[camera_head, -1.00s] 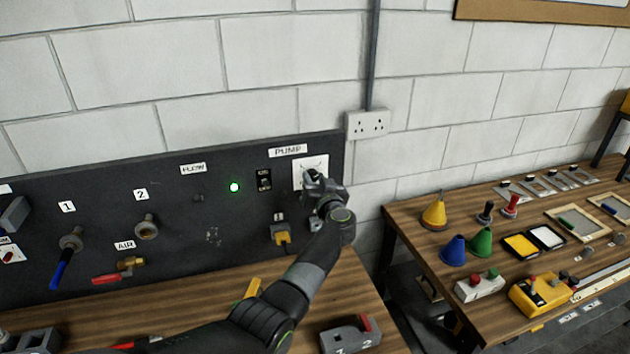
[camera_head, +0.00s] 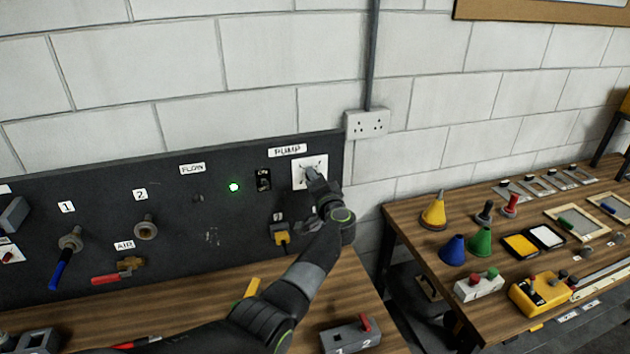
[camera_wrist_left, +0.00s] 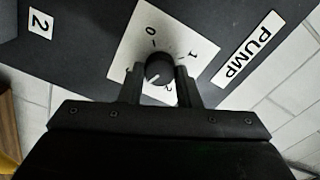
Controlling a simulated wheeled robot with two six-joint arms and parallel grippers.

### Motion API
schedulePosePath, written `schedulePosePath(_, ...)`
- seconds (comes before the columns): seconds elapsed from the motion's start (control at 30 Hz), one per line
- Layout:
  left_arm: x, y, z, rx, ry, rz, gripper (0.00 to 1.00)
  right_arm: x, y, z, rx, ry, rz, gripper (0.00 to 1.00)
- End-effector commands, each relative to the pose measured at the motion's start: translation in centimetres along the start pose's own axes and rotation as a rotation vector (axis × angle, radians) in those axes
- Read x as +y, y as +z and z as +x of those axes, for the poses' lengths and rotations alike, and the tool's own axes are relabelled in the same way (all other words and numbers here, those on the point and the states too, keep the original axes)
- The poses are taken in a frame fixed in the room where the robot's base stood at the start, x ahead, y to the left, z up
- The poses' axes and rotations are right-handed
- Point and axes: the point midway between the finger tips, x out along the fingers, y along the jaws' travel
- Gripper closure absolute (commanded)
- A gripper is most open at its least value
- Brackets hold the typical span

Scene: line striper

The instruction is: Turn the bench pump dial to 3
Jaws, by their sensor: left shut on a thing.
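The pump dial is a dark round knob (camera_wrist_left: 158,66) on a white square plate (camera_head: 302,164) under the PUMP label (camera_head: 287,151). My left gripper (camera_head: 312,176) reaches the plate. In the left wrist view the two fingers of my left gripper (camera_wrist_left: 158,75) stand on either side of the knob, shut on it. The knob's white mark points down-left in that view, on the far side of the 2 from the 1. My right gripper is not in view.
A green lamp (camera_head: 234,187) is lit on the dark panel (camera_head: 185,225). A black switch (camera_head: 264,180) sits left of the plate, and a yellow plug (camera_head: 282,238) is below it.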

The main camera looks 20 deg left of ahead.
Motion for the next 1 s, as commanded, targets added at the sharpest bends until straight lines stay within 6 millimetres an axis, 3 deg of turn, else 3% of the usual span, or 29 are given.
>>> schedulePosePath(0.3, 0.20, 0.10, -0.04, -0.002, 0.003, 0.134, 0.93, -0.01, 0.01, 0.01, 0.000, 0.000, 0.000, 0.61)
schedulePosePath(0.87, 0.21, 0.12, -0.04, -0.002, 0.003, 0.164, 0.93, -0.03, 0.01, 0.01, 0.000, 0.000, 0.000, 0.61)
schedulePosePath(0.9, 0.21, 0.12, -0.04, -0.002, 0.003, 0.163, 0.67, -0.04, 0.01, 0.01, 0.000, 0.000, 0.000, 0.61)
schedulePosePath(1.0, 0.18, 0.11, -0.04, -0.002, 0.003, 0.163, 0.54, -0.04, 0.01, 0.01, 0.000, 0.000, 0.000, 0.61)
